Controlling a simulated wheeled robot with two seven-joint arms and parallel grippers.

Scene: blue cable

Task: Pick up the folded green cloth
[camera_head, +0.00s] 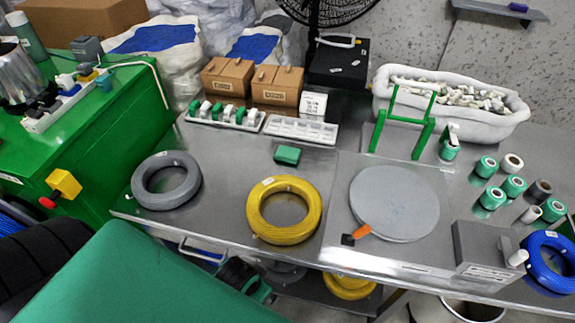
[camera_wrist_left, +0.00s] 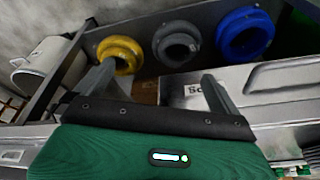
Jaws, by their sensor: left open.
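A small folded green cloth (camera_head: 287,155) lies flat on the grey metal table (camera_head: 225,160), behind the yellow cable coil and in front of the white trays. My left gripper (camera_wrist_left: 158,75) is open in the left wrist view, its two grey fingers spread wide with nothing held between them. That view faces coils on a low shelf, and the cloth is not visible there. In the head view, a dark and green part low at the table's front edge may be my left gripper; its fingers cannot be made out. My right gripper is not in view.
On the table are a grey coil (camera_head: 166,181), a yellow coil (camera_head: 284,209), a grey round plate (camera_head: 395,204) and a green stand (camera_head: 403,122). White trays (camera_head: 301,131) and brown boxes (camera_head: 277,86) stand behind the cloth. Tape rolls and a blue coil (camera_head: 549,262) are at right.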

